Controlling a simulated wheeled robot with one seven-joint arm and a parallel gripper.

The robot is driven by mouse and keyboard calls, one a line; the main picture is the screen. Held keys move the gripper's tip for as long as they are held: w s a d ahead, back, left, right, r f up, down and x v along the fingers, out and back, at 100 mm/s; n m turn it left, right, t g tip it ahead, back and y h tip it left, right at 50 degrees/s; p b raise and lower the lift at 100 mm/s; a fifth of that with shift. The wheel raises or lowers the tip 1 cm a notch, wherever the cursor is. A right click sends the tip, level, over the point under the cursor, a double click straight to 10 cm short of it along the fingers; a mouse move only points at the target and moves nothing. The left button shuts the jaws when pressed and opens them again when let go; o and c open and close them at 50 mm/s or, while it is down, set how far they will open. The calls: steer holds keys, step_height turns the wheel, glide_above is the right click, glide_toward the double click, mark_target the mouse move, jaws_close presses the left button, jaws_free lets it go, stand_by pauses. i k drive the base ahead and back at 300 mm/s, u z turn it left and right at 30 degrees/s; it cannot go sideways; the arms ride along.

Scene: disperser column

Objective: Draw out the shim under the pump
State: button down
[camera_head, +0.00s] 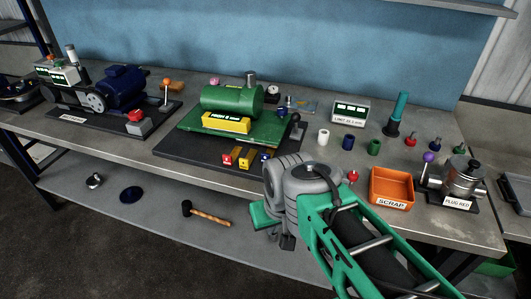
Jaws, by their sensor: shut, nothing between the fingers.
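The pump (228,99) is a green cylinder on a green base, which sits on a dark plate near the middle of the bench. A yellow block with a label (226,122) is at its front. Small tabs stick out at the plate's front: a red-marked one (227,159) and yellow ones (246,162). I cannot tell which tab is the shim, and their inner ends are hidden. My gripper (287,242) is shut and empty, low in front of the bench edge, to the right of and nearer than the tabs. My grey wrist hides part of the bench edge.
An orange scrap bin (391,186) and a metal pot labelled plug red (462,180) stand at the right. White, blue and green cylinders stand behind my wrist. A blue motor (122,88) is at the left. A hammer (205,214) lies on the lower shelf.

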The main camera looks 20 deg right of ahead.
mark_target(266, 158)
steer(key=z, duration=0.05)
steer(key=k, duration=0.65)
steer(key=u, duration=0.55)
steer(key=i, duration=1.15)
steer(key=u, duration=0.05)
